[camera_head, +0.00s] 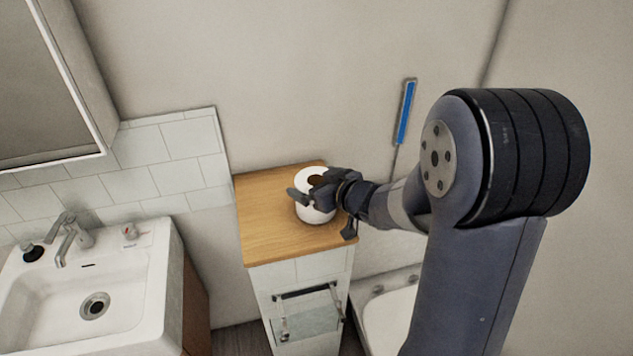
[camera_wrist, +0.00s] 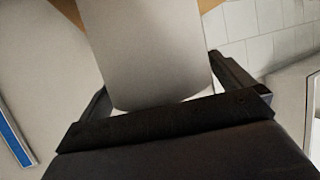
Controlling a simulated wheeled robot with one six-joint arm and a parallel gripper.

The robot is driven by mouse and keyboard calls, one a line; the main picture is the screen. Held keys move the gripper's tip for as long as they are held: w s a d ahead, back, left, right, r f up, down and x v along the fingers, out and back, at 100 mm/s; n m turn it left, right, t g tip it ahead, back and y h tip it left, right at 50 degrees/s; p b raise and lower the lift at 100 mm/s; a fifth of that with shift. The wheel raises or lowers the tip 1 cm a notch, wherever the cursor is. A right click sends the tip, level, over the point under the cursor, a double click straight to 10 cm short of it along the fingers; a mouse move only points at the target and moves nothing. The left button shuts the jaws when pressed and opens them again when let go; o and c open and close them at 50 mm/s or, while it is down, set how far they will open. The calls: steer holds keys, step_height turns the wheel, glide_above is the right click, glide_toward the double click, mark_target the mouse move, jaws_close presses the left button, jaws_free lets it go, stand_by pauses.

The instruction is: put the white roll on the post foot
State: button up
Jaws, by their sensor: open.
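The white roll (camera_head: 312,215) stands upright on the wooden top (camera_head: 264,222) of a narrow tiled cabinet. In the wrist view the roll (camera_wrist: 150,55) fills the upper middle, between the two fingers. My gripper (camera_head: 314,190) is open around the roll, with one finger in front of its near-left side in the head view. I cannot tell whether the fingers touch it. A rail fixture (camera_head: 307,292) with a horizontal bar is on the cabinet's front, below the top. I cannot make out a post foot for certain in either view.
A white sink (camera_head: 125,290) with a tap (camera_head: 70,238) is at the left, under a mirror cabinet. A blue-and-grey strip (camera_head: 405,112) hangs on the wall behind my arm. A white basin (camera_head: 388,318) is low at the right of the cabinet. The wooden top's left part is clear.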

steer(key=shift+r, duration=0.25)
steer(key=p+v, duration=0.1)
steer(key=v, duration=1.1)
steer(key=shift+p, duration=0.4)
